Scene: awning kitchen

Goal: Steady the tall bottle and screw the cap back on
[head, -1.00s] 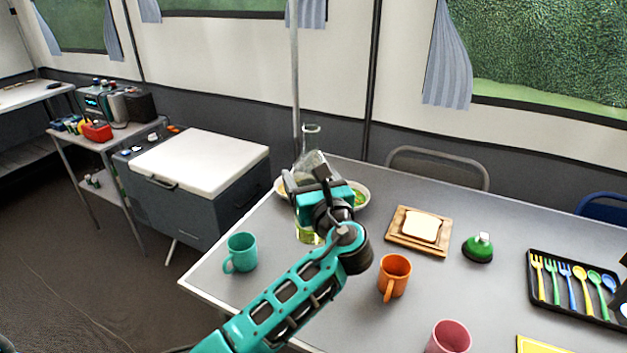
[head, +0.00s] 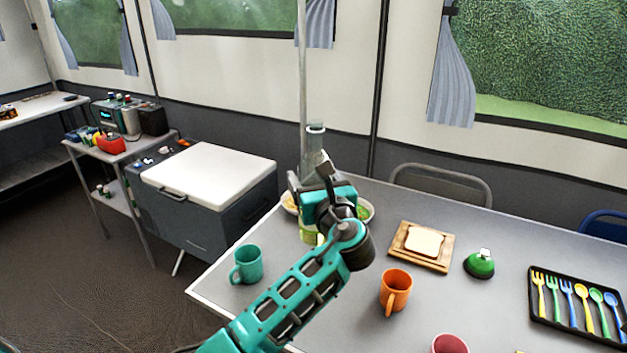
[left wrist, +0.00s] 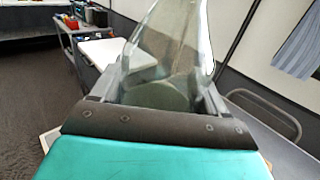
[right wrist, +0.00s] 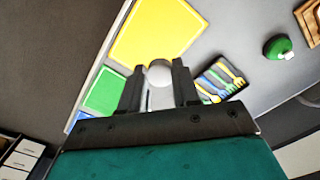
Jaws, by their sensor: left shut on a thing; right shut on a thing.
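The tall bottle (head: 315,152) is clear glass with yellowish liquid low down. It stands near the far left of the table, partly hidden behind my left arm, its neck rising above the gripper. My left gripper (head: 322,182) is shut on it; the clear glass also fills the space between the fingers in the left wrist view (left wrist: 170,50). In the right wrist view my right gripper (right wrist: 158,82) is shut on a small, round, pale grey cap (right wrist: 160,72), held away from the bottle.
A teal mug (head: 248,265), an orange mug (head: 396,290) and a red mug (head: 450,344) stand on the table. Also there are bread on a board (head: 420,262), a green domed item (head: 479,265) and a cutlery tray (head: 540,310). A bowl (head: 366,212) is close behind the bottle.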

